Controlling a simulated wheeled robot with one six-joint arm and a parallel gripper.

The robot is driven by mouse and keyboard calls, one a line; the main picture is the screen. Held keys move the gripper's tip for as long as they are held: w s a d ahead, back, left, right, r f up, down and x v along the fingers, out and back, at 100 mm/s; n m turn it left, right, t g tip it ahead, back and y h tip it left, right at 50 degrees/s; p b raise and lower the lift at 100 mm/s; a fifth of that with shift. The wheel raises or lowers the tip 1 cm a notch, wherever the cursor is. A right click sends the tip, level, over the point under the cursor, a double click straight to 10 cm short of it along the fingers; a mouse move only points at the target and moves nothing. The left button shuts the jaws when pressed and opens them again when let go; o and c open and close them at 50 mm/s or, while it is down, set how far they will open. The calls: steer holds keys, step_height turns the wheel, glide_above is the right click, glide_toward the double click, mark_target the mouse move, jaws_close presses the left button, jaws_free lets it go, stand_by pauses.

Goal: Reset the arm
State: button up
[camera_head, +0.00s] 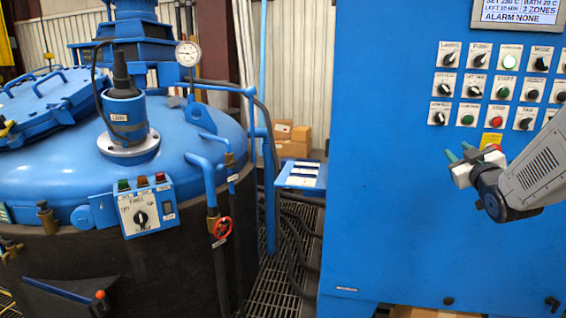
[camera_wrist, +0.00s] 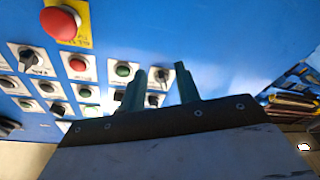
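My gripper (camera_head: 458,154) is at the right of the head view, in front of the blue control cabinet (camera_head: 380,210), just below its rows of switches. In the wrist view my gripper (camera_wrist: 160,78) has its two dark green fingers apart, with nothing held between them. Knobs and buttons of the panel show behind and left of the fingers. I cannot tell how far the fingertips are from the panel. My grey arm reaches in from the right edge.
A red mushroom button (camera_wrist: 62,22) on a yellow plate is at the wrist view's upper left. A blue furnace lid (camera_head: 60,170) with a gauge (camera_head: 188,54) and red valve wheel (camera_head: 222,227) fills the left. Cardboard boxes (camera_head: 292,141) stand behind. Hoses run over the grating (camera_head: 265,290).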

steer(key=s+a+f+m+g+h, duration=0.15)
steer(key=s+f+m+g, duration=0.35)
steer(key=s+f+g, duration=0.7)
steer(key=s+a+r+g+y, duration=0.2)
steer(key=s+a+g+y, duration=0.2)
steer(key=s+a, duration=1.8)
steer(key=s+g, duration=0.2)
steer(key=s, duration=0.2)
steer(key=shift+n, duration=0.4)
steer(key=shift+s+a+r+y, duration=0.1)
steer(key=shift+s+y, duration=0.05)
steer(key=shift+y, duration=0.1)
